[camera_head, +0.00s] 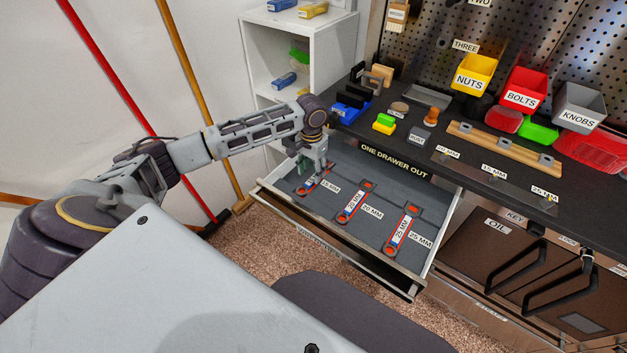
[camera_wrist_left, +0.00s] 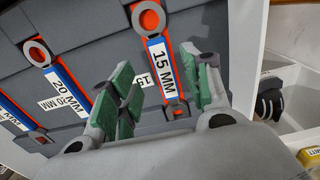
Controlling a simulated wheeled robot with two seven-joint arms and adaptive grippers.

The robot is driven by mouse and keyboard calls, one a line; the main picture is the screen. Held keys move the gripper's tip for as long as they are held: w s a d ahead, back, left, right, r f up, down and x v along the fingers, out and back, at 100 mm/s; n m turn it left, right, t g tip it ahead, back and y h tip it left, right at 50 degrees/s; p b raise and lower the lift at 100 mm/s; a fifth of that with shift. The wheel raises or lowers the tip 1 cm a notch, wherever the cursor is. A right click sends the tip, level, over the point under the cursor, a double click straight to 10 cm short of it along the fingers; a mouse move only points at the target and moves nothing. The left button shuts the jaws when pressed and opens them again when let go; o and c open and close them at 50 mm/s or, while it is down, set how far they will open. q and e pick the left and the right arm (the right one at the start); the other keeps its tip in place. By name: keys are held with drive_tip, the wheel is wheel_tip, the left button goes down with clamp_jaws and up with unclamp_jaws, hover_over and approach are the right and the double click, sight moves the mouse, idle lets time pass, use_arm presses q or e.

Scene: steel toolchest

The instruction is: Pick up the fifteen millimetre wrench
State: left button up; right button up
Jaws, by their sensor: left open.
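The fifteen millimetre wrench (camera_wrist_left: 160,62) lies in the open drawer, in an orange-red cut-out of the grey foam, with a blue band and a white "15 MM" label. In the head view the wrench (camera_head: 305,188) is at the drawer's left end, partly hidden by my left gripper (camera_head: 316,172). My left gripper (camera_wrist_left: 163,95) is open, its green-padded fingers on either side of the wrench's shaft in the wrist view. I cannot tell whether they touch it. The drawer (camera_head: 290,203) is pulled out. My right gripper is not in view.
The 20 MM wrench (camera_head: 350,206) and the 25 MM wrench (camera_head: 402,233) lie to the right in the same drawer. The black worktop (camera_head: 420,140) overhangs the drawer's back. A white shelf unit (camera_head: 337,50) stands behind, left of the toolchest.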

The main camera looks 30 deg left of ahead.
sight(312, 179)
use_arm(q)
drive_tip(key=shift+w+a+f, duration=0.1)
drive_tip(key=shift+w+f, duration=0.05)
drive_tip(key=shift+f, duration=2.05)
clamp_jaws()
